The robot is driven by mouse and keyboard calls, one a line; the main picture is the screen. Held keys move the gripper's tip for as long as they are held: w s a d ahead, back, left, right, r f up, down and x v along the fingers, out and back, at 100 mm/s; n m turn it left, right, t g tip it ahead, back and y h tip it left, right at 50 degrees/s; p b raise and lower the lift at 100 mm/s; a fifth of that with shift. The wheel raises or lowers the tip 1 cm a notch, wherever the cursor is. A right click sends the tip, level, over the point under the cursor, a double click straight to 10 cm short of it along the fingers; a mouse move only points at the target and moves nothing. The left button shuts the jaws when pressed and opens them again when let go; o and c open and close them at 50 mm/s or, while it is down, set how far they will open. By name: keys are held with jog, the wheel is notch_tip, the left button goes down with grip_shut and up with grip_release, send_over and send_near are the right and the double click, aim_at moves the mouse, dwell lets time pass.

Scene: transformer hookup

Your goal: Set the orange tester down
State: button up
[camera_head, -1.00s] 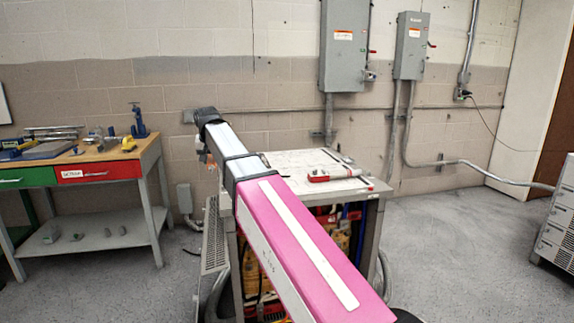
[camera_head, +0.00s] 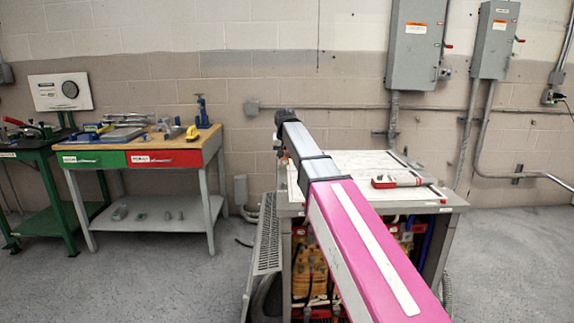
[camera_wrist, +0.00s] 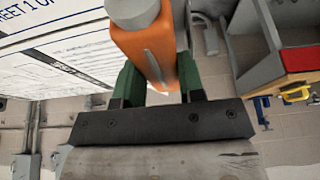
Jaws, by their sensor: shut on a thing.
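The orange tester (camera_wrist: 147,48), with a grey rounded end, is held between the green fingers of my gripper (camera_wrist: 158,85) in the wrist view. The gripper is shut on it. In the head view my pink and silver arm hides the gripper and the tester almost wholly. The arm's far end is by the left edge of the cart (camera_head: 455,199). In the wrist view the cart's printed sheet (camera_wrist: 60,40) lies left of the tester. I cannot tell the tester's height over any surface.
A red and white tool (camera_head: 398,180) lies on the cart top. A wooden-topped workbench (camera_head: 178,142) with green and red drawers stands to the left, with a vise (camera_head: 202,110) and other tools on it. A green bench (camera_head: 30,150) is at far left. Floor between workbench and cart is clear.

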aim_at(286, 170)
jog(key=shift+w+d+f, duration=0.25)
jog(key=shift+f, duration=2)
jog(key=o, duration=0.8)
jog(key=v, duration=1.2)
jog(key=shift+r, duration=0.1)
